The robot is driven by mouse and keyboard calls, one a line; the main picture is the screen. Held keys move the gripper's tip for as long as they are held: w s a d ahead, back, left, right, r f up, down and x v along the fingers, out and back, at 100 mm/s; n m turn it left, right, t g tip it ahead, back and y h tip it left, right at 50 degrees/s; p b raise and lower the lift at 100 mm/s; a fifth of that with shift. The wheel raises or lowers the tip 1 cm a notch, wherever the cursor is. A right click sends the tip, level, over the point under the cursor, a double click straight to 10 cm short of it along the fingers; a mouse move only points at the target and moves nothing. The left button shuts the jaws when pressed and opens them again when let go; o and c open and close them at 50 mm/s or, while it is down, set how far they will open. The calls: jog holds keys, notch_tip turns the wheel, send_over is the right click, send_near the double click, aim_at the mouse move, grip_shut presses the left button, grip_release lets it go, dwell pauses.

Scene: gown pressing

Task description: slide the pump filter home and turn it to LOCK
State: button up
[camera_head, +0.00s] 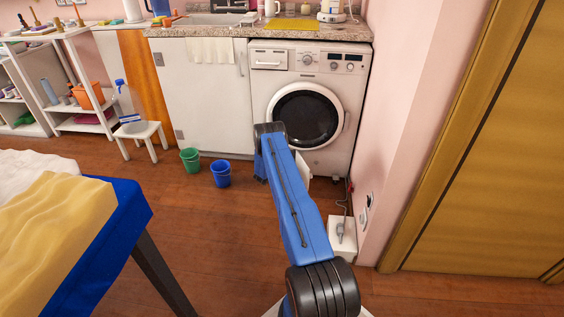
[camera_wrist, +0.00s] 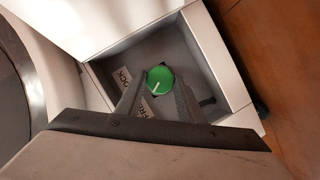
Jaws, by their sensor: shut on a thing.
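The pump filter (camera_wrist: 160,75) is a round green knob with a white pointer line, in a grey recess low on the washing machine (camera_head: 345,75). My gripper (camera_wrist: 158,97) has a dark finger on each side of the knob and is shut on it. The pointer slants down and left in the wrist view, toward the FREE label (camera_wrist: 144,107) rather than the LOCK label (camera_wrist: 122,77). The fingers partly cover the FREE label. How deep the filter sits is hard to tell. In the head view my arm hides the filter and my gripper.
The recess has pale walls (camera_wrist: 218,62) close around my gripper. A white box with a plug (camera_head: 342,238) stands on the floor by the right wall. Green (camera_head: 190,160) and blue (camera_head: 221,174) buckets stand to the left. A cloth-covered table (camera_head: 120,215) is at lower left.

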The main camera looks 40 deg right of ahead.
jog(key=shift+w+d, duration=0.1)
jog(key=o, duration=1.2)
jog(key=shift+c, duration=0.2)
jog(key=v, duration=1.7)
jog(key=shift+a, duration=0.2)
